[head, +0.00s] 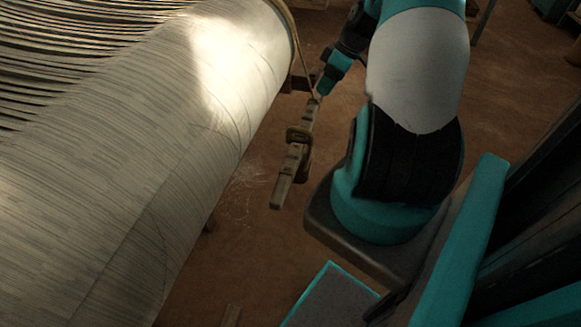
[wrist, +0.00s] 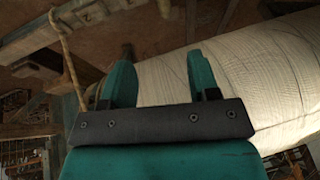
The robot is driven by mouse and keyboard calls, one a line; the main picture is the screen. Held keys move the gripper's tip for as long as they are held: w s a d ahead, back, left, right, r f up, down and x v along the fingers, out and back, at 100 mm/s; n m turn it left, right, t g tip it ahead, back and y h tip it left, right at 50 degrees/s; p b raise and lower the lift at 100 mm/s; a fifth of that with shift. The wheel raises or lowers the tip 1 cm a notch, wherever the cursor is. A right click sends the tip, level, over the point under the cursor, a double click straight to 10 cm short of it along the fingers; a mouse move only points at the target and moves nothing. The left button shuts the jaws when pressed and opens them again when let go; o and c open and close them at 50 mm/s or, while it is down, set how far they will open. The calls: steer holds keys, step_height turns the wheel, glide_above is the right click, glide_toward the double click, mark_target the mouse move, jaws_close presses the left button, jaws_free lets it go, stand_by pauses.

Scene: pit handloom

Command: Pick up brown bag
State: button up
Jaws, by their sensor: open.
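No brown bag can be made out in either view. In the wrist view my gripper (wrist: 160,78) is open, with its two teal fingers apart and nothing visible between them. The large pale cloth-wrapped roll of the loom (wrist: 250,75) lies beyond and to the right of the fingers. In the head view my arm reaches up past the right end of that roll (head: 170,150), and part of my gripper (head: 332,76) shows near the roll's end.
A wooden bar with a bracket (head: 292,165) stands beside the roll's end, close to my arm. A rope (wrist: 68,55) hangs at the left in the wrist view. Brown floor (head: 240,235) lies open between the roll and my base.

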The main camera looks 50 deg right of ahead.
glide_toward(297, 131)
steer(key=f, duration=0.1)
steer(key=w+f, duration=0.1)
steer(key=f, duration=0.1)
steer(key=w+f, duration=0.1)
steer(key=shift+w+a+f, duration=0.1)
steer(key=shift+f, duration=0.2)
steer(key=shift+x, duration=2.85)
steer(key=shift+a, duration=0.1)
jaws_close()
steer(key=shift+s+a, duration=0.15)
steer(key=shift+s, duration=0.1)
